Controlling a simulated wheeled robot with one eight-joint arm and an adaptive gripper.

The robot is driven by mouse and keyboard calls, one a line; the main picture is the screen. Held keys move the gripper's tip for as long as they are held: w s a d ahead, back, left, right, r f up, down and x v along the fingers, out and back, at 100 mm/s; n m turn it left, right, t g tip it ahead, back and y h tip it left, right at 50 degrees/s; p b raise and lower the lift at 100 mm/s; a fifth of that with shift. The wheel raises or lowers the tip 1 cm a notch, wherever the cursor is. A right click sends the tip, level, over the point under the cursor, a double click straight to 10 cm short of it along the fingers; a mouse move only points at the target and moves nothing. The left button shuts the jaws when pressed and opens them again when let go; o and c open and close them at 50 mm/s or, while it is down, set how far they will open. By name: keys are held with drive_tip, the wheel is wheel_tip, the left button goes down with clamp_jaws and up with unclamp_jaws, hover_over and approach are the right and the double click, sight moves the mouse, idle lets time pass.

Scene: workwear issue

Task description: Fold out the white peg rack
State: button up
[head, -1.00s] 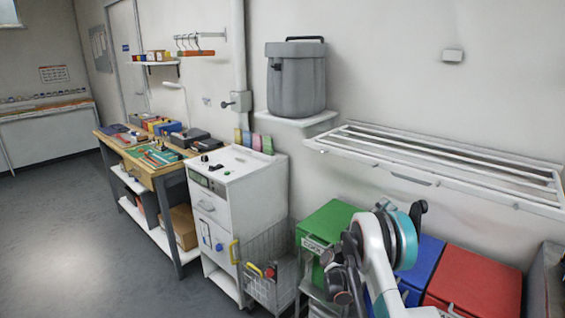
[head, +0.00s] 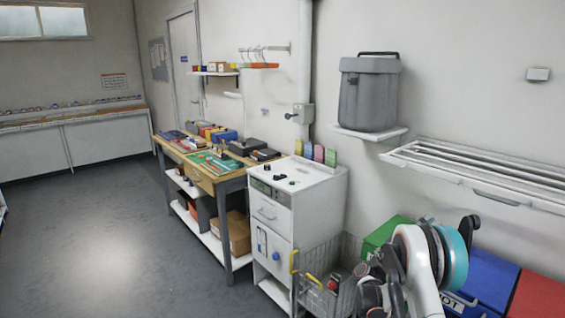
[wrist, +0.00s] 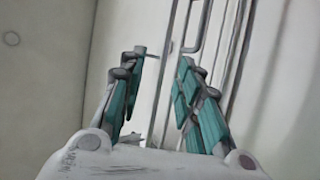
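A white rack of long parallel bars (head: 475,165) is fixed to the wall at the right of the head view. It stands out from the wall and its right end is cut off. It looks like the peg rack, but I cannot make out pegs on it. My gripper (wrist: 162,65) shows in the wrist view with its two teal-padded fingers apart and nothing between them. Beyond the fingers are a pale surface and long light bars (wrist: 233,50); I cannot tell whether these belong to the rack. In the head view my arm is low at the right, below the rack.
A grey lidded container (head: 369,95) stands on a wall shelf left of the rack. Below are a white cabinet (head: 318,215), a wire basket (head: 335,295), and green (head: 384,236), blue (head: 492,278) and red (head: 540,300) bins. A workbench (head: 232,186) stands further left. The floor at left is clear.

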drive_tip(key=s+d+r+n+t+y, duration=0.2)
drive_tip(key=d+r+y, duration=0.2)
drive_tip(key=r+y, duration=0.3)
drive_tip(key=s+a+r+n+y, duration=0.1)
drive_tip(key=s+a+r+y, duration=0.15)
drive_tip(key=s+y, duration=0.3)
drive_tip(key=s+a+f+n+t+y, duration=0.1)
drive_tip(key=s+a+f+y, duration=0.2)
drive_tip(key=s+a+y, duration=0.4)
drive_tip(key=s+a+f+n+t+y, duration=0.1)
drive_tip(key=s+a+f+y, duration=0.3)
drive_tip(key=s+a, duration=1.4)
drive_tip(key=s+t+y, duration=0.1)
drive_tip(key=s+y, duration=0.2)
drive_tip(key=s, duration=0.1)
drive_tip(key=shift+a+f+y, duration=0.15)
drive_tip(key=shift+a+y, duration=0.2)
